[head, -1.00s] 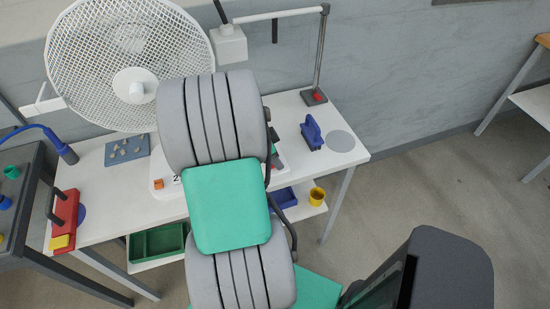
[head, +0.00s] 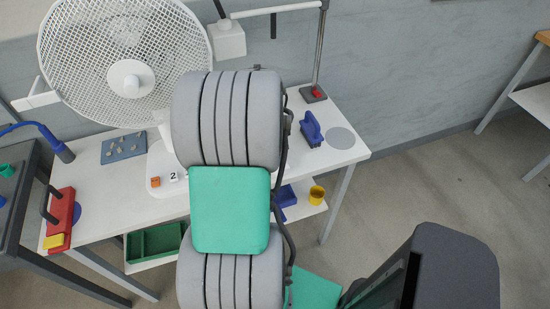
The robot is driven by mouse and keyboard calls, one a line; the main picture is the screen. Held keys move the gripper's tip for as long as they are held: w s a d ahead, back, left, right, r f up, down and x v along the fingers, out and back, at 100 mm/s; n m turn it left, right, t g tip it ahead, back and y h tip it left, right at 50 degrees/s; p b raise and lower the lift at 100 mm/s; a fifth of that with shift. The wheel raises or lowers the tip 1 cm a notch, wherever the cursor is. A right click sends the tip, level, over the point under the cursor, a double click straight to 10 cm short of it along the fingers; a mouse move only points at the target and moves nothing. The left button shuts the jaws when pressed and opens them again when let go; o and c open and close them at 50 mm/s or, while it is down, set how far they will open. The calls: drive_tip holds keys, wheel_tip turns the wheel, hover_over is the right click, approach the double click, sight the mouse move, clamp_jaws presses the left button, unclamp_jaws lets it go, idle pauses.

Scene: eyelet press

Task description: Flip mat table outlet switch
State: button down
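The white table (head: 105,205) stands against the grey wall, with a blue-grey mat (head: 112,156) holding small pieces at its back left. A white box (head: 227,39) with a dark cable or plug at its top is at the wall above the table; I cannot tell if it is the outlet, and no switch shows clearly on it. My grey and green arm crosses the middle of the head view and covers part of the table. My gripper is not in view.
A large white fan (head: 130,82) stands on the table, with an orange button (head: 155,182) and a "2" tag at its base. A lamp base with a red switch (head: 317,93), a blue tool (head: 311,132) and a red tool (head: 61,215) stand around. Floor at right is open.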

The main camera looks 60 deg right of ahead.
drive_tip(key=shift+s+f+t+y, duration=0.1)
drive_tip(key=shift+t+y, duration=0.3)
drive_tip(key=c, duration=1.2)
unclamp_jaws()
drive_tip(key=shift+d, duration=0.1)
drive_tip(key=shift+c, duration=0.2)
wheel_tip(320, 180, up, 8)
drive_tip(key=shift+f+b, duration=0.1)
drive_tip(key=shift+b, duration=0.5)
